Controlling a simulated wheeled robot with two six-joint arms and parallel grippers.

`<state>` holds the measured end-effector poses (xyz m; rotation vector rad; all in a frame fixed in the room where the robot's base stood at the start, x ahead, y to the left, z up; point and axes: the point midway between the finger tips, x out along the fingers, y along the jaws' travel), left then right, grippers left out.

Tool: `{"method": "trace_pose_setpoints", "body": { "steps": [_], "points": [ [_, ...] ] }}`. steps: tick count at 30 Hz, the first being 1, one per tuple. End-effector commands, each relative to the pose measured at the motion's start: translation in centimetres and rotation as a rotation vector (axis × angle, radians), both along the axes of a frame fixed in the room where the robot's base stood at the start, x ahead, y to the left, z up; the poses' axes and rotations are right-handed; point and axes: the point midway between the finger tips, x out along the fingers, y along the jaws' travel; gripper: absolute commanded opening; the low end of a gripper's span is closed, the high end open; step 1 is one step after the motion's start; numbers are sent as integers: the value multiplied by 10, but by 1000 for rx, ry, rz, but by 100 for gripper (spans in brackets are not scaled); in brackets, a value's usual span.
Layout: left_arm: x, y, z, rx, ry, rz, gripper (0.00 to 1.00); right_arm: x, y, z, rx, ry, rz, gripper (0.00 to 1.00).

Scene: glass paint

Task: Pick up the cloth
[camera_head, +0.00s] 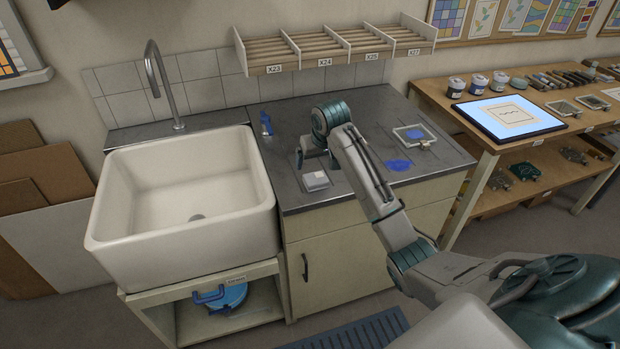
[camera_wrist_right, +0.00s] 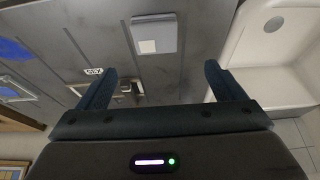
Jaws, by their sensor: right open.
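A folded light grey cloth (camera_head: 315,181) with a small white square on top lies flat on the dark counter, right of the sink. It also shows at the top centre of the right wrist view (camera_wrist_right: 153,36). My right gripper (camera_head: 301,157) is above the counter near the cloth's far left side. In the right wrist view its two dark fingers (camera_wrist_right: 160,80) are spread wide, with the cloth beyond their tips and apart from them. No cloth is between the fingers. My left gripper is in neither view.
A white sink (camera_head: 185,240) with a tall tap (camera_head: 160,85) is left of the counter. A blue patch (camera_head: 398,165) and a framed pane with blue on it (camera_head: 414,137) lie right of my arm. A blue item (camera_head: 266,123) stands at the back. A slatted shelf (camera_head: 335,45) hangs above.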

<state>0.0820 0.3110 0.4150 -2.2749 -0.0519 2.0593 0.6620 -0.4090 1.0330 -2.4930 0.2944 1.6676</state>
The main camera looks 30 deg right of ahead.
Motion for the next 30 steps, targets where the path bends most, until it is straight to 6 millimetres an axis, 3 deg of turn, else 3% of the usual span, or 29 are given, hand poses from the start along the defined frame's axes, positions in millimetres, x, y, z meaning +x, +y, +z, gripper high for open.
{"method": "trace_pose_setpoints", "body": {
  "steps": [14,21,30],
  "points": [
    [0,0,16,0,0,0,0,21,-7,-48,2,0,-2,89],
    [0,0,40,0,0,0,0,22,-13,-77,3,5,-4,89],
    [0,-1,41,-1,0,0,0,31,-15,-100,2,0,-1,89]
  ]
}}
